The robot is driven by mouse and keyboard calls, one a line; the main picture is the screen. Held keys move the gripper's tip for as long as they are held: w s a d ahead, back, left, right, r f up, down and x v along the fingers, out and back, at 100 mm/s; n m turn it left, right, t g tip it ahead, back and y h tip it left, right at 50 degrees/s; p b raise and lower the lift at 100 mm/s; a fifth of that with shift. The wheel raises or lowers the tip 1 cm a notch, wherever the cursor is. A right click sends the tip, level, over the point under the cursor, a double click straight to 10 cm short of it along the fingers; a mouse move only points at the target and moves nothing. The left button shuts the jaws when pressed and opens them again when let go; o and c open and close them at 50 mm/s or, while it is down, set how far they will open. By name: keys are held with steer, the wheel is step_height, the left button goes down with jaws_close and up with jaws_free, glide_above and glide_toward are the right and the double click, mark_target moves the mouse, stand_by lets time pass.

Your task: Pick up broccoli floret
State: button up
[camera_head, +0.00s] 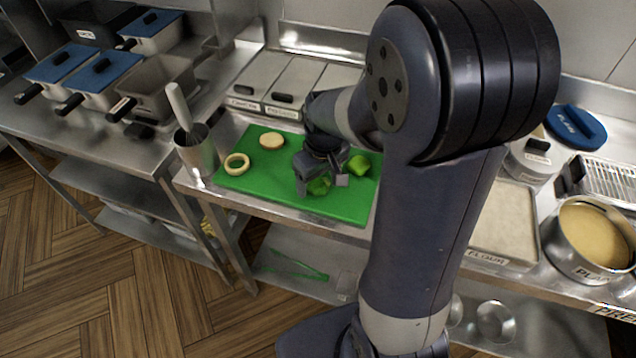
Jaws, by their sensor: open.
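The broccoli floret (319,187) is a dark green piece on the green cutting board (345,207), near the board's front middle. My gripper (321,188) is open right over it, with its fingers pointing down on either side. The fingers and wrist hide part of the floret. I cannot tell whether the fingers touch it.
A brighter green piece (358,164) lies just right of my gripper. An onion-like ring (237,164) and a pale round slice (271,141) lie on the board's left. A metal canister (196,152) with a whisk stands left of the board. Lidded bins (297,82) stand behind.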

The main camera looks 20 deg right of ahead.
steer(key=shift+f, duration=0.25)
steer(key=shift+c, duration=0.3)
steer(key=c, duration=0.7)
steer(key=shift+c, duration=0.2)
